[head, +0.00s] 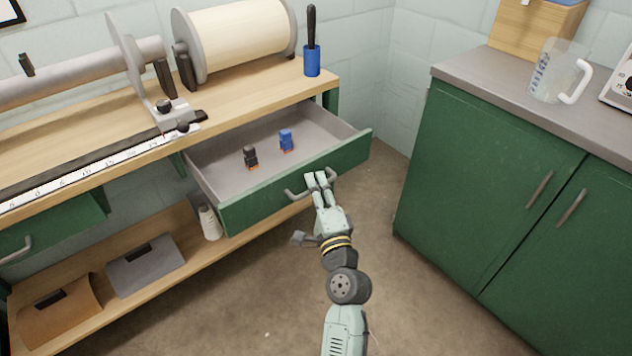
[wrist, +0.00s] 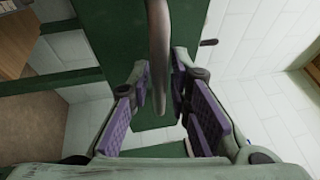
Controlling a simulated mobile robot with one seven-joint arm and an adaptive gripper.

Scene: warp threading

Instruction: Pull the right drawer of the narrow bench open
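The right drawer (head: 300,187) of the narrow bench stands pulled well out, its green front away from the bench and its grey inside showing. Its curved metal handle (head: 296,195) is on the outer face; in the wrist view the handle (wrist: 159,50) runs down the middle. My gripper (head: 316,177) is at the handle. In the wrist view my gripper (wrist: 163,75) has its purple-padded fingers on either side of the handle, with gaps showing between pads and bar. The fingers look open around it; contact at the tips is unclear.
A black item (head: 250,157) and a blue item (head: 286,141) stand inside the drawer. A white cone (head: 209,223) stands on the lower shelf (head: 180,276). A green cabinet (head: 490,180) is at the right. Clear floor (head: 265,290) lies in front of the bench.

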